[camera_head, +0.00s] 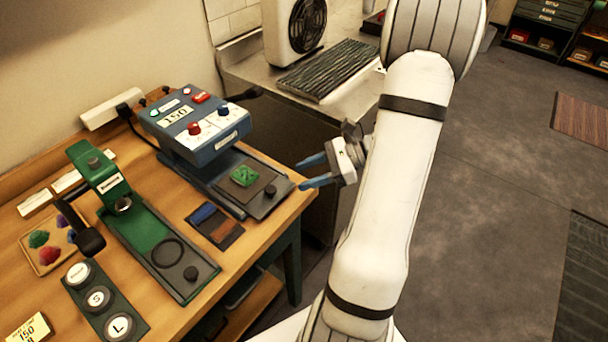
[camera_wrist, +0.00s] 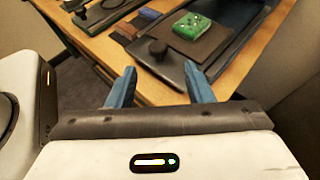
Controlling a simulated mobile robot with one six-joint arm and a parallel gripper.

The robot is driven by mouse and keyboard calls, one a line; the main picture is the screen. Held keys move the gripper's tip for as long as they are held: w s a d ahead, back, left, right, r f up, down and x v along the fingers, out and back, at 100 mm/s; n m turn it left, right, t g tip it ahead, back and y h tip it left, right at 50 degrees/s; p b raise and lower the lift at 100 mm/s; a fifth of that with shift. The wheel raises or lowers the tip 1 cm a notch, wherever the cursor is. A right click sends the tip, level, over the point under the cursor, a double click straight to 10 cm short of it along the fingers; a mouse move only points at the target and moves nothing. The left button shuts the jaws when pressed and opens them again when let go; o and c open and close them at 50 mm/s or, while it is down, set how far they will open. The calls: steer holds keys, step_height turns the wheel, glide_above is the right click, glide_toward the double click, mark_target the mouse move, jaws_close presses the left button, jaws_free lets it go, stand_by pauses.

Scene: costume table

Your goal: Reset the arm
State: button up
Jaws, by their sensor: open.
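My gripper (camera_head: 316,172) has blue fingers and points left, off the right edge of the wooden table (camera_head: 75,172). Its fingers are apart with nothing between them. In the wrist view my gripper (camera_wrist: 160,85) also shows open, with the table edge and a dark plate with a black knob beyond the fingertips. A green piece (camera_head: 244,176) lies on a dark pad of the blue heat press (camera_head: 200,130). The green piece shows in the wrist view too (camera_wrist: 190,25), beyond the fingers and not touched.
A green press (camera_head: 150,228), a tray of coloured pieces (camera_head: 48,240) and a rack of round size dies (camera_head: 98,298) stand on the table. A dark two-colour pad (camera_head: 214,226) lies near the front. A grey counter (camera_head: 245,75) with a fan unit is behind.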

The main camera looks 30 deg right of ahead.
stand_by(0.3)
steer(key=s+a+r+n+g+h, duration=0.1)
steer(key=s+a+r+n+h, duration=0.4)
steer(key=n, duration=0.6)
steer(key=s+a+r+n+g+h, duration=0.1)
steer(key=s+a+r+n+h, duration=0.4)
steer(key=n, duration=0.6)
steer(key=a+h, duration=0.2)
steer(key=a, duration=0.1)
steer(key=shift+a+r, duration=0.25)
steer(key=shift+r, duration=0.15)
stand_by(1.2)
